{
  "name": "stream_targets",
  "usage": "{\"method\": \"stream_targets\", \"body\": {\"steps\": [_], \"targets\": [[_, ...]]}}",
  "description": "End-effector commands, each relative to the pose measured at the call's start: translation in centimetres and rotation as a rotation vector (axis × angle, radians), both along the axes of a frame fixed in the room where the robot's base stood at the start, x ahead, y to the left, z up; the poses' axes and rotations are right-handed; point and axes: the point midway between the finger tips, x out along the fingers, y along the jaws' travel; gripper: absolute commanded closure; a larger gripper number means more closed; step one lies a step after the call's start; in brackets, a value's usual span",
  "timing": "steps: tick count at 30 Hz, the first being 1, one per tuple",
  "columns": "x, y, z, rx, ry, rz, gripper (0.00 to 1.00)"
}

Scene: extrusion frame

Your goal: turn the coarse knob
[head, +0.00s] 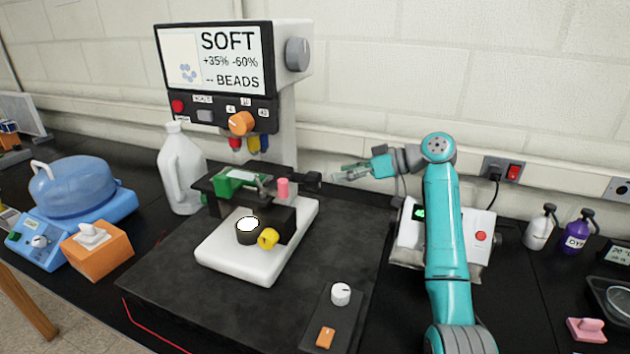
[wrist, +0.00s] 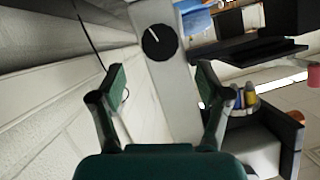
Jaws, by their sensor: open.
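The knob on the side of the grey column, likely the coarse knob (head: 312,181), is dark and round and faces right. In the wrist view the same knob (wrist: 160,42) shows nearly face-on, with a white pointer line. My gripper (head: 345,174) is just to its right, with its fingers pointing left at it. In the wrist view my gripper (wrist: 160,77) is open and empty, and the knob appears beyond the gap between the fingertips, apart from them.
The dark stage (head: 215,187) with a green clip sits left of the knob. The screen head (head: 215,60) with an orange dial (head: 241,122) stands above. The pale wall (head: 400,80) runs close behind.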

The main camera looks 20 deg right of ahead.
Motion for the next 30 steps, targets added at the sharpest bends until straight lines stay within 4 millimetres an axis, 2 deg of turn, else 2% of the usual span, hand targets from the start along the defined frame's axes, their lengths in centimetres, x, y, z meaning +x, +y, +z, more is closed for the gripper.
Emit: {"method": "stream_targets", "body": {"steps": [6, 12, 18, 26, 27, 30], "targets": [[1.8, 3.4, -1.5, 0.001, 0.002, 0.003, 0.24], [3.1, 5.5, -2.5, 0.001, 0.003, 0.001, 0.24], [3.7, 6.5, -2.9, 0.002, 0.000, 0.000, 0.24], [3.8, 6.6, -3.0, 0.001, 0.000, -0.001, 0.24], [3.8, 6.6, -3.0, 0.000, 0.001, 0.000, 0.26], [3.8, 6.6, -3.0, 0.000, 0.001, 0.000, 0.51]]}}
